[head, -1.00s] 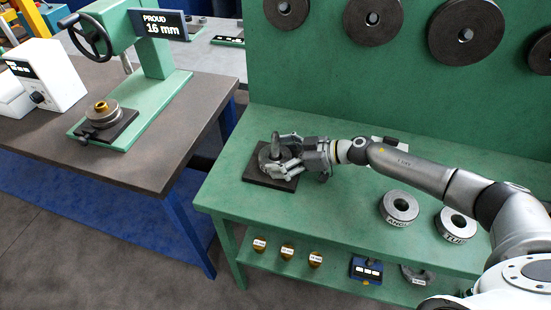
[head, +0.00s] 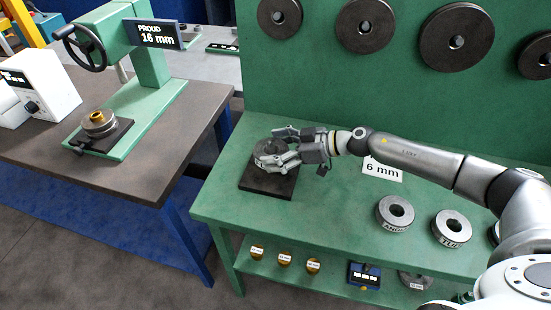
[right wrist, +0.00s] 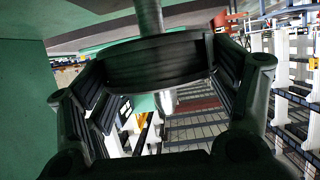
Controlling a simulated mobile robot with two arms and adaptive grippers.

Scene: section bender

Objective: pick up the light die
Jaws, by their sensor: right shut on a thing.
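A grey ring-shaped die (head: 268,147) is between the fingers of my right gripper (head: 283,147), above a dark square base plate (head: 268,183) on the green bench. The fingers are closed around its sides and hide part of it. Its label is too small to read. In the right wrist view the die (right wrist: 158,62) is a dark disc between both fingers, with a grey post (right wrist: 149,16) in line with it. I cannot tell whether the die is clear of the post. My left gripper is not in view.
Two labelled rings (head: 396,211) and (head: 452,228) lie on the bench at the right, near a "6 mm" card (head: 382,170). Large discs (head: 366,25) hang on the green back panel. A green press (head: 148,60) stands on the left table. The bench's front-middle is clear.

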